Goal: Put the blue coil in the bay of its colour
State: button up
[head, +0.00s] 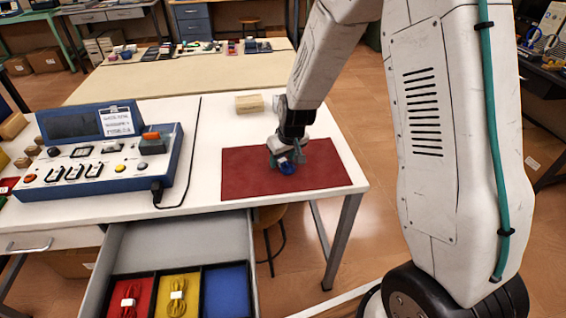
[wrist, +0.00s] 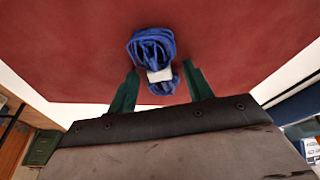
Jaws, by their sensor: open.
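The blue coil (head: 286,168) lies on the dark red mat (head: 326,173) on the white table. In the wrist view the blue coil (wrist: 152,46) has a white band around its middle. My gripper (head: 287,158) is just above the mat at the coil. In the wrist view its two green fingers (wrist: 157,82) are open, one on each side of the coil's near end, with gaps between. The open drawer has a red bay and a yellow bay, each with a coil of its own colour, and an empty blue bay (head: 227,290) at the right.
A blue console (head: 100,165) with switches stands on the table left of the mat, its black cable running beside it. A pale wooden block (head: 250,103) sits behind the mat. The drawer's black dividers (head: 203,296) separate the bays.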

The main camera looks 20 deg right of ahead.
grip_shut()
jog(key=shift+r, duration=0.15)
